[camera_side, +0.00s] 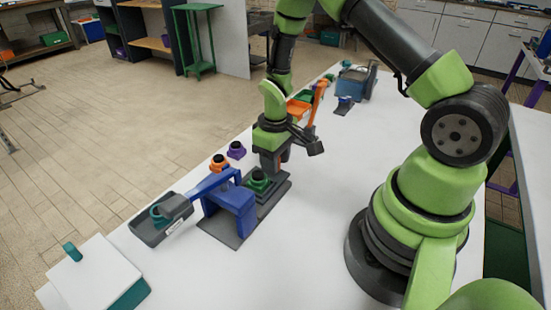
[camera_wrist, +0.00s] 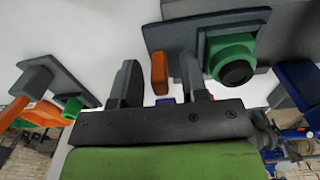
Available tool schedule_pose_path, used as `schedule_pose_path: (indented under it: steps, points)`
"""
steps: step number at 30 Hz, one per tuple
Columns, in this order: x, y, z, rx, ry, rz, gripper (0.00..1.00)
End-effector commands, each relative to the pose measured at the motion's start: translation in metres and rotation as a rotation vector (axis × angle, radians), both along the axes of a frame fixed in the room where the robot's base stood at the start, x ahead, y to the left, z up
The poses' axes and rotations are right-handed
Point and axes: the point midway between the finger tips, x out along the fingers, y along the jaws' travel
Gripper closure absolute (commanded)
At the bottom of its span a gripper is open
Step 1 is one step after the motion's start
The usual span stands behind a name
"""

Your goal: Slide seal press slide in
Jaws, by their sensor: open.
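The seal press has a blue frame (camera_side: 232,205) with a blue lever (camera_side: 212,182) on a dark base plate (camera_side: 222,234). Its grey slide carries a green seal part with a black top (camera_side: 258,181), outside the frame on the gripper's side; this part also shows at upper right in the wrist view (camera_wrist: 232,58). An orange upright piece (camera_wrist: 160,73), seemingly the slide's handle, stands between my gripper's (camera_wrist: 163,82) two dark fingers, with gaps visible on both sides. My gripper (camera_side: 273,160) is open and low over the slide's end. The fingertips are partly hidden in the side view.
Purple (camera_side: 236,150) and orange (camera_side: 219,162) black-topped parts stand beside the press. A grey tray (camera_side: 150,236) and white box (camera_side: 95,275) lie toward the front left. The white table is clear on the right.

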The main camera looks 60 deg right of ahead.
Motion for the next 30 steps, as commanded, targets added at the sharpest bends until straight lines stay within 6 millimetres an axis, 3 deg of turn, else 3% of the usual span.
schedule_pose_path:
  steps: [2,7,8,14,23,30]
  points:
    - [0.0,0.0,0.0,0.0,0.0,0.0,0.6]
    - [0.0,0.0,0.0,0.0,0.0,0.0,0.96]
    - [0.0,0.0,0.0,0.0,0.0,0.0,1.0]
    - [0.0,0.003,0.001,0.0,0.001,0.002,1.0]
    - [0.001,0.047,0.001,0.0,0.0,0.004,1.0]
    - [0.0,0.05,0.001,0.0,-0.002,0.0,1.0]
